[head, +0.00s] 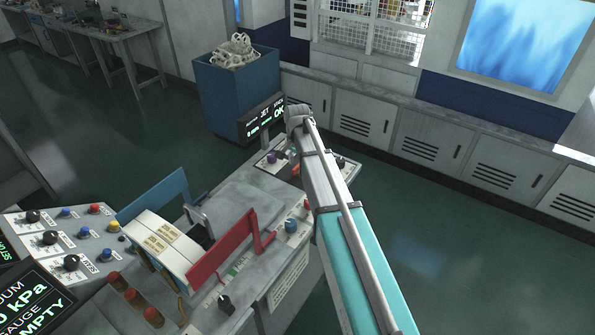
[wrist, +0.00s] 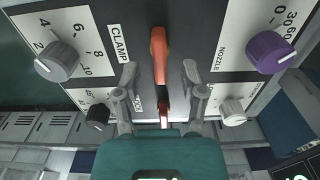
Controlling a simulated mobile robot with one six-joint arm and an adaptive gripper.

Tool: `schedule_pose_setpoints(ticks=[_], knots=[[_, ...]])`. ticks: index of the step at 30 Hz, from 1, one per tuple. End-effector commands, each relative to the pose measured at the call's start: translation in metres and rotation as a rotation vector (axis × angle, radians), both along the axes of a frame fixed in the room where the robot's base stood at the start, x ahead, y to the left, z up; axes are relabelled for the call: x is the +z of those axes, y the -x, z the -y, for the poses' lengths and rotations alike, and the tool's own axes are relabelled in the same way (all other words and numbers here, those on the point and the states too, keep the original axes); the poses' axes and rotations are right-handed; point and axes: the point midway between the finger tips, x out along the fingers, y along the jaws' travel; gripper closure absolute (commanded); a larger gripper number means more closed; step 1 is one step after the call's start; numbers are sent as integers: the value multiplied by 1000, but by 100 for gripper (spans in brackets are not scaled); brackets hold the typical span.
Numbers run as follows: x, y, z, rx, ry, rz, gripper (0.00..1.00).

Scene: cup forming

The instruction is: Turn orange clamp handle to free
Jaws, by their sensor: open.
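The orange clamp handle (wrist: 158,55) stands on a dark strip of the panel in the wrist view, beside the CLAMP label (wrist: 118,42). It points nearly straight up and down in the picture. My gripper (wrist: 159,74) is open, with one finger to the left and one to the right of the handle's lower part. Neither finger visibly touches it. A second, smaller red-orange handle (wrist: 164,113) shows lower down between the fingers. In the head view my arm reaches over the panel and hides the gripper and most of the handle's surroundings.
In the wrist view a grey knob (wrist: 57,62) and black knob (wrist: 97,117) sit left, a purple nozzle knob (wrist: 270,52) and white knob (wrist: 233,110) right. In the head view a red bracket (head: 222,248) and blue plate (head: 153,197) stand on the bench.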

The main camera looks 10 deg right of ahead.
Motion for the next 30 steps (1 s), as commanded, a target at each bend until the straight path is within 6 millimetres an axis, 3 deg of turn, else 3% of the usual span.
schedule_pose_setpoints(ticks=[9,22,23,30], knots=[[-19,0,0,0,0,0,47],[-20,0,0,1,0,0,47],[-20,0,0,1,0,0,49],[-20,0,-1,1,0,0,94]])
